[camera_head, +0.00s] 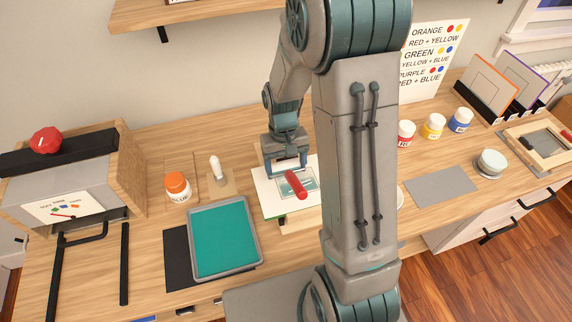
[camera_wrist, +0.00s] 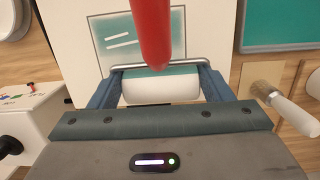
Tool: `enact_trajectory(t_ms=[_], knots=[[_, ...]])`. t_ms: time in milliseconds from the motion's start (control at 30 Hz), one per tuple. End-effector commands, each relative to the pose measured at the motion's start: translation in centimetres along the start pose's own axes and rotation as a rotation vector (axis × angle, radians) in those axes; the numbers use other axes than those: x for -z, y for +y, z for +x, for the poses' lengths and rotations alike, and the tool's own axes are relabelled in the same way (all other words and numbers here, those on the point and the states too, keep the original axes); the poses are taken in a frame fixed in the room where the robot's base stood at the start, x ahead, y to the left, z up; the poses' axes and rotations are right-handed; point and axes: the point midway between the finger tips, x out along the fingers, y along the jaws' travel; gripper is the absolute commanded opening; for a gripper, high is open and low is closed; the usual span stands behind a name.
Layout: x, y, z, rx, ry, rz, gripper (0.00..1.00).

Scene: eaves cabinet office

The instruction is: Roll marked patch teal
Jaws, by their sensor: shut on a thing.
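My gripper (camera_head: 286,166) is shut on the roller, whose red handle (camera_head: 297,186) points toward the front of the desk. In the wrist view, the white roller sleeve (camera_wrist: 160,90) and its metal frame sit between my fingers, with teal along the sleeve's upper edge. Below is a white sheet (camera_head: 268,202) with the marked patch (camera_head: 292,182). The patch also shows in the wrist view (camera_wrist: 118,48), pale teal inside a darker outline with white streaks. The handle and roller hide part of it. I cannot tell whether the sleeve touches the sheet. A grey tray (camera_head: 258,243) holds teal paint.
Red (camera_head: 406,133), yellow (camera_head: 433,126) and blue (camera_head: 460,120) paint jars stand right. A grey mat (camera_head: 440,187) lies bare. My arm hides the desk's middle.

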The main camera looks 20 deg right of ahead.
Motion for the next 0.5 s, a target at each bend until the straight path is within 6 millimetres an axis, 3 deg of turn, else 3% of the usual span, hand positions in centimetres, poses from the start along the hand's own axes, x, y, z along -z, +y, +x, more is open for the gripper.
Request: enact_trajectory(t_ms=[267,500], knots=[[0.0,0.0,0.2,0.0,0.0,0.0,0.45],[-1.2,0.0,0.4,0.0,-0.001,0.0,0.45]])
